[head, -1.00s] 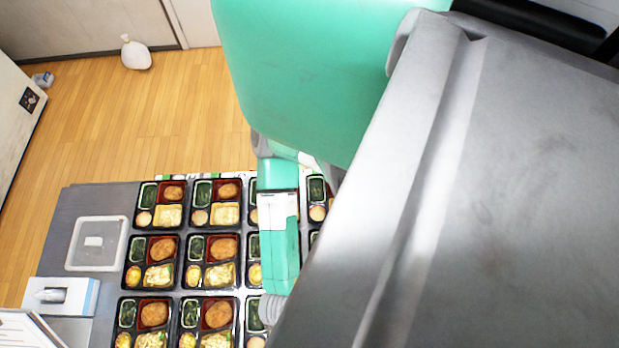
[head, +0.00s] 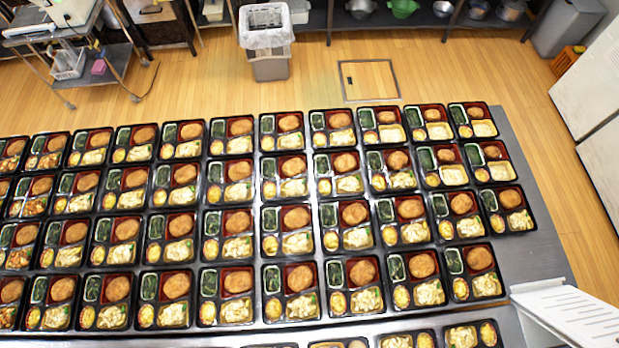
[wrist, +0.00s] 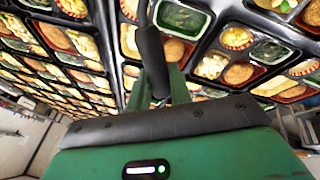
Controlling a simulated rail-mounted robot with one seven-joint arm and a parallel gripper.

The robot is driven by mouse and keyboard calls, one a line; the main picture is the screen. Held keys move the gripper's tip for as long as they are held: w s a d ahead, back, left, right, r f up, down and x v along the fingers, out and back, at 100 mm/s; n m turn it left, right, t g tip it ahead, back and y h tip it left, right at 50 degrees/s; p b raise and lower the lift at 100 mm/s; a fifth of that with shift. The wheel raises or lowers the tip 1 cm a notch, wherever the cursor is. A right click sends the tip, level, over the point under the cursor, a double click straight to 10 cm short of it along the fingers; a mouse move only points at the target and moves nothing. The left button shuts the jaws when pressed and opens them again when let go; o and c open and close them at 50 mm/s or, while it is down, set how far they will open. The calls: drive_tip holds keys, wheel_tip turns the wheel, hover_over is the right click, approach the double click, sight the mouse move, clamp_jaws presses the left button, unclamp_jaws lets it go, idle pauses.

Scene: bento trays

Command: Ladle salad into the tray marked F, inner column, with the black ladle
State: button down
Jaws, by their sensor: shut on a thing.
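My gripper (wrist: 158,88) shows in the wrist view, shut on the black handle of the ladle (wrist: 150,48). The handle runs up and away between the green fingers; I cannot make out the ladle's bowl. The gripper is over the bento trays, which look tilted in this view. In the head view, black trays stand in rows on the steel table, with a fried patty, greens, a small round cup and pale salad (head: 357,237) in most. Several back-right trays show a flat, pale yellow compartment (head: 393,134). I cannot read any F mark. My gripper is outside the head view.
The steel table (head: 525,248) has bare room at its right end. More trays are cut off along the front edge. A grey bin (head: 268,55) and shelves stand beyond the table across the wooden floor.

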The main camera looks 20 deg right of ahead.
drive_tip(key=shift+r, duration=0.1)
idle(0.3)
drive_tip(key=r+m+y, duration=0.2)
drive_tip(key=y, duration=0.1)
drive_tip(key=shift+d, duration=0.1)
drive_tip(key=shift+m+t+y+b, duration=0.6)
drive_tip(key=shift+y+b, duration=0.25)
drive_tip(key=shift+y, duration=0.15)
drive_tip(key=r+m+t+y+b, duration=0.1)
drive_tip(key=y+b, duration=0.1)
drive_tip(key=b, duration=0.2)
drive_tip(key=shift+r+m+t, duration=0.3)
drive_tip(key=shift+r+m, duration=0.1)
drive_tip(key=shift+a+r+m+t+y+p, duration=0.2)
drive_tip(key=shift+r+m+t+y+p, duration=0.3)
drive_tip(key=shift+r+y, duration=0.7)
drive_tip(key=r+m+t, duration=0.1)
drive_tip(key=m+t+y, duration=0.1)
drive_tip(key=t, duration=0.1)
drive_tip(key=shift+r+y, duration=0.3)
drive_tip(key=shift+r, duration=0.05)
